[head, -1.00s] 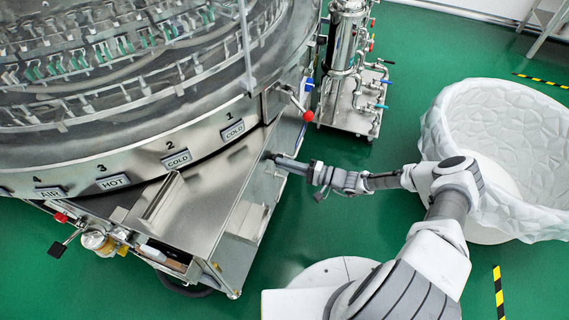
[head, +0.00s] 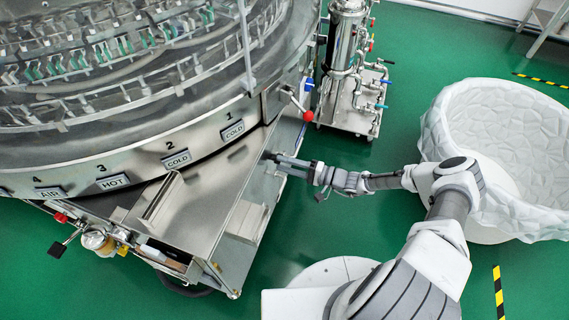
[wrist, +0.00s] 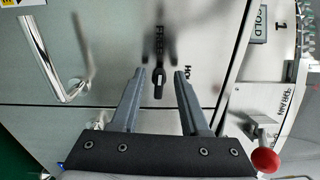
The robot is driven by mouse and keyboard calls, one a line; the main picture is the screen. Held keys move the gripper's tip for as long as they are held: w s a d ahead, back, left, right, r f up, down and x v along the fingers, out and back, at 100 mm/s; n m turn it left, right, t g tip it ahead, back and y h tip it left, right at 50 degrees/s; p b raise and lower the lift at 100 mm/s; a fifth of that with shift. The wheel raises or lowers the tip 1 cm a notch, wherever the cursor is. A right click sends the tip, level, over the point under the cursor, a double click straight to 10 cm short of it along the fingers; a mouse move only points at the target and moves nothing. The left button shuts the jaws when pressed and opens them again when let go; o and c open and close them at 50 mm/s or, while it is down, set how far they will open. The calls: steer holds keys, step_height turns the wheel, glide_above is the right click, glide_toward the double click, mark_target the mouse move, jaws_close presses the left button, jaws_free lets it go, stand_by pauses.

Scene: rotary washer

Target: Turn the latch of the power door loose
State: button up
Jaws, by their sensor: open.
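The latch (wrist: 158,84), small and black, sits on the pale panel in the wrist view, beside printed lettering. My gripper (wrist: 160,71) is open, with one finger on each side of the latch in that view. I cannot tell whether either finger touches it. In the head view my gripper (head: 270,157) reaches the right side of the washer, below the COLD 1 label.
A silver bar handle (wrist: 52,62) is left of the latch. A lever with a red ball (wrist: 264,161) stands at lower right in the wrist view, and above my gripper in the head view (head: 307,115). A pipe unit (head: 350,75) stands behind.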

steer(key=p+v, duration=0.2)
steer(key=v, duration=1.5)
steer(key=s+a+r+n+g+h, duration=0.1)
steer(key=r+n+g+h, duration=0.2)
steer(key=r, duration=0.6)
steer(key=s+r+n+g+h, duration=0.1)
steer(key=r+g+h, duration=0.25)
steer(key=r, duration=0.55)
steer(key=s+a+r+n+g+h, duration=0.15)
steer(key=r+h, duration=0.25)
steer(key=r, duration=0.5)
steer(key=s+a+r+t+h, duration=0.3)
steer(key=s+r+t+h, duration=0.35)
steer(key=s+r, duration=1.15)
step_height(320, 180, up, 23)
steer(key=w+p, duration=0.1)
steer(key=p, duration=2)
steer(key=shift+w, duration=0.2)
